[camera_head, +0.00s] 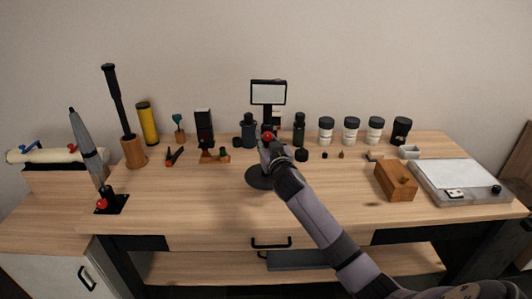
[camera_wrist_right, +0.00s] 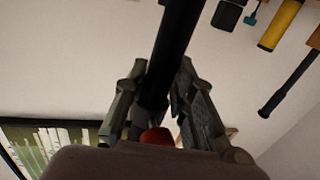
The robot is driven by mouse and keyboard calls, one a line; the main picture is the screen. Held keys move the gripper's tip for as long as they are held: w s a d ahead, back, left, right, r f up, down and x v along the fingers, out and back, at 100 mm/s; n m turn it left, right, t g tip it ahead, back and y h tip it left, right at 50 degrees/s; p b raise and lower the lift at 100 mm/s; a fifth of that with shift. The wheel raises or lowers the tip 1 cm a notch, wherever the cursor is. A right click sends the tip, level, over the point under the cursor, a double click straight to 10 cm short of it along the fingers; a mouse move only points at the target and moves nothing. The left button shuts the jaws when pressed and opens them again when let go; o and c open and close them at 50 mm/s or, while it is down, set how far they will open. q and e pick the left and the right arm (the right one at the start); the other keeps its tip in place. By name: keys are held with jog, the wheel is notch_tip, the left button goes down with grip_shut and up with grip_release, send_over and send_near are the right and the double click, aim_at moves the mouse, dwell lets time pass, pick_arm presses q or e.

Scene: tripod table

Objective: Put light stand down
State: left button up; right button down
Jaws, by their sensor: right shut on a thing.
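The light stand has a white rectangular lamp panel (camera_head: 268,92) in a dark frame, a dark pole and a round dark base (camera_head: 259,178). It is upright near the middle of the table. The base is on or just above the wood; I cannot tell whether it touches. My right gripper (camera_head: 270,143) is shut on the pole between panel and base and hides part of it. In the right wrist view, the dark pole (camera_wrist_right: 176,45) runs between the two fingers of my right gripper (camera_wrist_right: 160,105). My left gripper is not in view.
Dark bottles (camera_head: 249,127) and white jars (camera_head: 326,130) stand behind the stand. A wooden block (camera_head: 396,181) and a pale tray (camera_head: 456,180) are at the right. A tall grey tool (camera_head: 86,148) stands at the left. The table's front left is mostly clear.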

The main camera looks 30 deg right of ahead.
jog(key=shift+f+b, duration=0.3)
jog(key=shift+f, duration=1.7)
jog(key=c, duration=1.3)
grip_release()
jog(key=shift+f, duration=0.15)
jog(key=shift+c, duration=0.2)
jog(key=v, duration=1.2)
